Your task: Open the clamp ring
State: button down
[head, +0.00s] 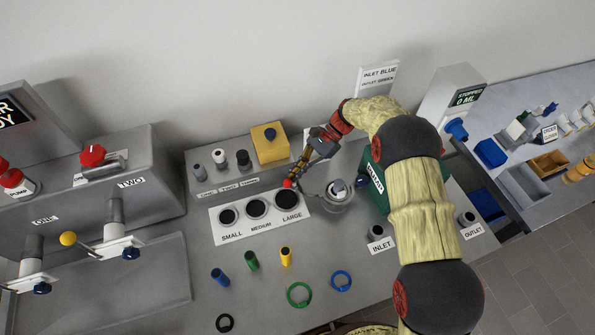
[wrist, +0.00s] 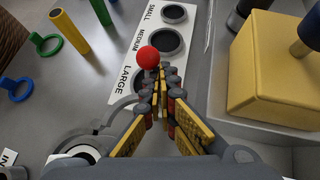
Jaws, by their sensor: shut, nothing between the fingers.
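The clamp ring (head: 336,203) is a grey metal ring around a round housing on the bench, right of the plate with three holes. It also shows in the wrist view (wrist: 88,140), partly cut off behind my gripper. A red ball knob (head: 288,183), seemingly on the ring's thin lever, stands at the ring's left; it also shows in the wrist view (wrist: 148,57). My gripper (head: 295,176) is shut and empty, with its fingertips (wrist: 158,72) right beside the knob. I cannot tell whether they touch it. The lever is mostly hidden by the fingers.
The white plate marked SMALL, MEDIUM, LARGE (head: 240,234) lies left of the ring. A yellow block (head: 270,147) stands behind the knob. A green box (head: 374,188) stands close on the right, under my arm.

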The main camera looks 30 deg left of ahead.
dwell(0.6)
jog(key=v, duration=1.2)
jog(key=shift+d, duration=0.1)
jog(key=s+d+r+n+t+h+b, duration=0.1)
jog(key=s+d+r+t+b, duration=0.2)
jog(key=d+r, duration=0.7)
jog(key=s+d+r+n+t+b, duration=0.1)
jog(key=s+d+r+t, duration=0.25)
jog(key=d+r, duration=0.65)
jog(key=s+d+f+n+t+h+b, duration=0.1)
jog(key=s+d+t, duration=0.3)
jog(key=s+d, duration=0.6)
jog(key=s+d+f+n+t+h+b, duration=0.2)
jog(key=s+d+t, duration=0.2)
jog(key=s+d, duration=0.6)
jog(key=shift+d+f+n+h, duration=0.2)
jog(key=shift+d+n+h, duration=0.15)
jog(key=shift+n+h, duration=0.05)
